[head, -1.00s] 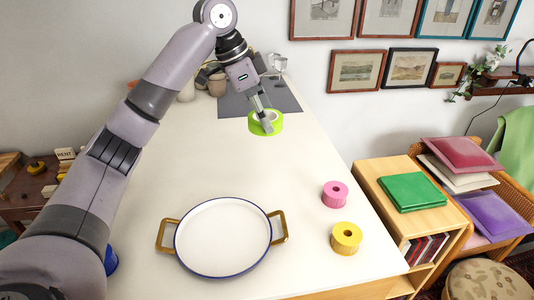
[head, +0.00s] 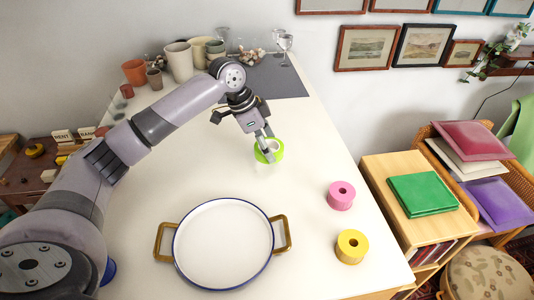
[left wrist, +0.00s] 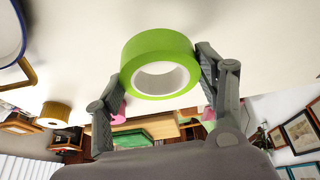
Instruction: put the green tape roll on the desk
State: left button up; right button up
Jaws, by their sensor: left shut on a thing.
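The green tape roll (head: 279,154) is a bright lime ring with a white core. My left gripper (head: 266,146) is shut on it over the far middle part of the white desk (head: 180,180). In the left wrist view the roll (left wrist: 160,58) sits between the two fingers (left wrist: 160,100), tilted with its hole towards the camera. I cannot tell whether the roll touches the desk top. The right gripper is in neither view.
A white tray (head: 222,245) with brass handles stands at the front of the desk. A pink roll (head: 341,195) and a yellow roll (head: 351,246) stand near its right edge. Cups (head: 179,62) and a grey mat (head: 272,80) are at the back. The desk's middle is clear.

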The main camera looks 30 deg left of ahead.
aim_at(267, 169)
pick_arm(q)
jog(key=shift+f, duration=0.3)
jog(key=shift+s+d+f, duration=0.1)
jog(key=shift+d+f, duration=0.05)
jog(key=shift+f, duration=0.15)
notch_tip(267, 169, down, 4)
jog(key=shift+r+p, duration=0.1)
jog(key=shift+p, duration=0.65)
jog(key=o, duration=1.1)
jog(key=shift+o, duration=0.2)
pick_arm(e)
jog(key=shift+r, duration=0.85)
